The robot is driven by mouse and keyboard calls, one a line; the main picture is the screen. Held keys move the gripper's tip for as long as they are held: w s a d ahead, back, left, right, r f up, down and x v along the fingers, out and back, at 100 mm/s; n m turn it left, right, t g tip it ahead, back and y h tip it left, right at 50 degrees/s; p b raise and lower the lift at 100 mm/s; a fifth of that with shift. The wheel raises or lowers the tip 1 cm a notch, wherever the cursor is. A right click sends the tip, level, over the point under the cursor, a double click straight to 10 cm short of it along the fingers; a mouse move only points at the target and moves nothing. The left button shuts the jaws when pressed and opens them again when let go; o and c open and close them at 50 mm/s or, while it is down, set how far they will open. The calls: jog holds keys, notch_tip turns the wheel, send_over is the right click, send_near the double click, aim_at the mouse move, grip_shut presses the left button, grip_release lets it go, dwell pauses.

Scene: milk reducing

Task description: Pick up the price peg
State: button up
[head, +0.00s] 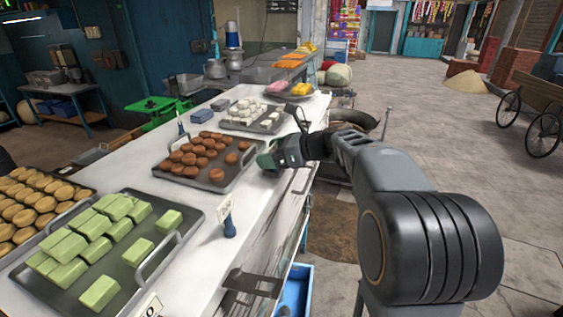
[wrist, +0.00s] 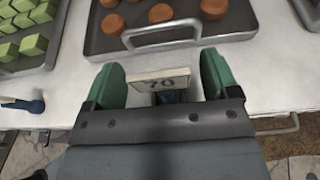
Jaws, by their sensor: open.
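A price peg (wrist: 165,80) with a pale card reading 70 and a dark blue base shows in the wrist view. It stands in front of the handle of the tray of brown sweets. My gripper (wrist: 164,80) is open, with one green finger on each side of the card; I cannot tell whether either finger touches it. The peg's lower part is partly hidden by the gripper body. In the head view my gripper (head: 268,160) is low over the counter's right edge beside the brown sweets, and that peg is hidden.
Another peg (head: 228,218) stands near the tray of green sweets (head: 178,210); its blue part also shows in the wrist view (wrist: 28,105). The brown sweets' tray (head: 215,182) and its raised handle (wrist: 160,33) lie just beyond my gripper. The white counter (head: 265,215) is bare between pegs.

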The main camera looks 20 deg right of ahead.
jog(key=shift+w+a+f, duration=0.25)
jog(key=shift+w+a, duration=0.15)
jog(key=shift+a, duration=0.15)
jog(key=c, duration=1)
jog(key=shift+r, duration=0.1)
